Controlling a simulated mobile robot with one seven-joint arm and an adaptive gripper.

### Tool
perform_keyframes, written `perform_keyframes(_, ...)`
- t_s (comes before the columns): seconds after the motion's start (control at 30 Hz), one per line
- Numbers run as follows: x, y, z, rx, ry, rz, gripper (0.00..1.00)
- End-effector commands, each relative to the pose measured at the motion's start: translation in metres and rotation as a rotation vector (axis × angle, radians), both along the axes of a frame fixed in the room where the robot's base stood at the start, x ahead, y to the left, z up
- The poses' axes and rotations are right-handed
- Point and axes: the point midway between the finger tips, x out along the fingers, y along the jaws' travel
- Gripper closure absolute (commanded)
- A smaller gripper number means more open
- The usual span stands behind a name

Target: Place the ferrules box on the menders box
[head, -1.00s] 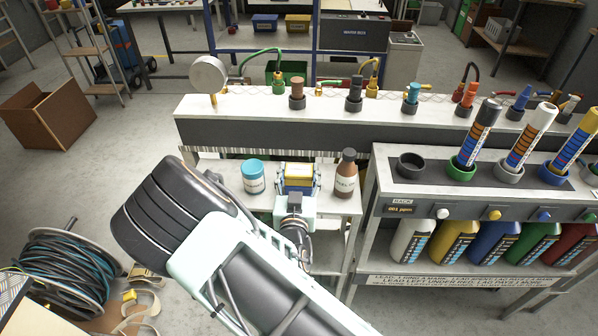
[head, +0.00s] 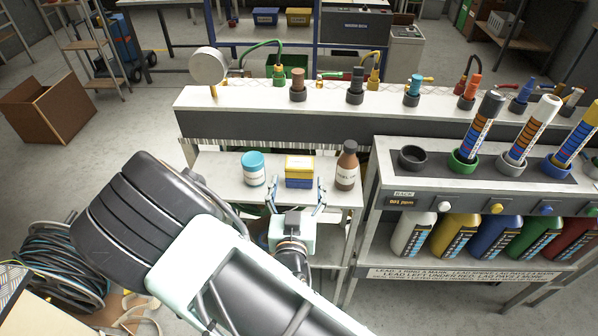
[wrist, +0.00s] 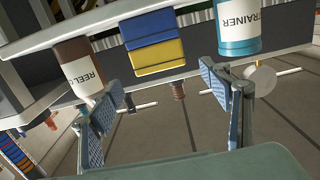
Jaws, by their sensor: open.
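A yellow box (head: 299,163) sits on top of a blue box (head: 299,181) on the small shelf, aligned with it and upright. They look like the ferrules and menders boxes, but I cannot read their labels. In the wrist view, which is upside down, the yellow box (wrist: 157,57) and blue box (wrist: 150,27) touch face to face. My gripper (head: 297,196) is in front of the stack, open and empty. In the wrist view, the fingers of my gripper (wrist: 160,85) are spread wide, with a gap between them and the boxes.
A teal-lidded strainer jar (head: 253,170) stands left of the stack and a brown bottle (head: 347,167) right of it, both close by. A long bench (head: 300,122) with hose fittings rises behind the shelf (head: 226,186). A bottle rack (head: 400,194) stands to the right.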

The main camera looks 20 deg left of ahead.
Motion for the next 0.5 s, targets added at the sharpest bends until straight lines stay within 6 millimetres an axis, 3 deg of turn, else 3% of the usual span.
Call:
perform_keyframes(0.2,-0.032,-0.007,0.001,0.000,0.001,0.001,0.29)
perform_keyframes(0.5,-0.039,-0.010,0.002,0.000,-0.001,0.000,0.29)
